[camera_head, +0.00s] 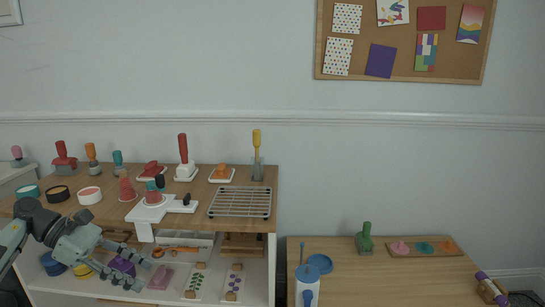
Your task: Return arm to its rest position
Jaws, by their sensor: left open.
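My left arm comes in from the left edge. Its gripper (144,275) is open, with nothing seen between its fingers. It is in front of the lower shelf of the wooden-topped unit, just below and left of the white press (152,208). A purple round item (121,265) is partly hidden behind the gripper. I do not see my right gripper.
The left unit's top (238,221) holds several stamps, ink pads and a wire rack (241,202). Its lower shelf holds a pink block (161,277) and printed cards.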

